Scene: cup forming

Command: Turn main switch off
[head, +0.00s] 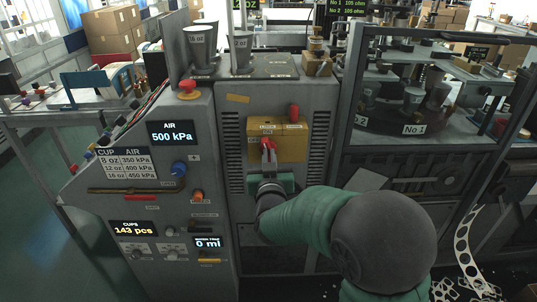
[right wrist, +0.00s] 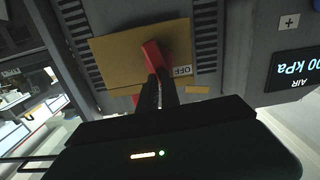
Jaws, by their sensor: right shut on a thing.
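The main switch is a red handle (head: 267,143) on a yellow plate (head: 291,143) on the front of the grey machine. My right gripper (head: 268,159) reaches it from below and is shut on the handle. In the right wrist view the fingers (right wrist: 158,84) meet the red handle (right wrist: 153,54), which is tilted against the yellow plate (right wrist: 117,54). A label reading OFF (right wrist: 183,71) is beside it, and the picture is upside down there. The fingers partly hide the handle's end. My left gripper is not in view.
Left of the switch are a red emergency button (head: 188,86), a blue knob (head: 179,168) and the AIR display (head: 173,133), reading 500 kPa. Grey cups (head: 202,42) stand above. A framed turntable (head: 405,118) is at right.

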